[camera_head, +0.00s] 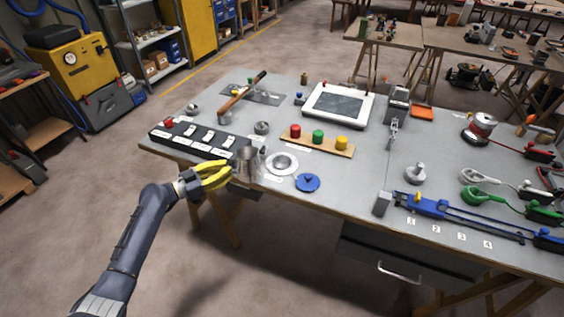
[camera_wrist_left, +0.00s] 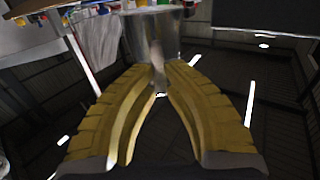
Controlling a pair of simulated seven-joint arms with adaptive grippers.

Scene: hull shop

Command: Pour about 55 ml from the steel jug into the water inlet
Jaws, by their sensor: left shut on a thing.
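The steel jug (camera_head: 247,166) is at the front left edge of the bench, and looks about upright. My left gripper (camera_head: 226,172), with yellow fingers, is shut on the jug from its left side. In the left wrist view the jug's body (camera_wrist_left: 152,38) rises beyond the fingertips (camera_wrist_left: 160,80), which close at its narrow handle. The jug's contents are hidden. A blue round cap (camera_head: 308,183) lies right of the ring. My right gripper is not in view.
A black switch strip (camera_head: 196,140) lies behind my gripper. A wooden board with red, green and yellow knobs (camera_head: 318,139) stands behind the ring. A white-framed panel (camera_head: 338,105) is further back.

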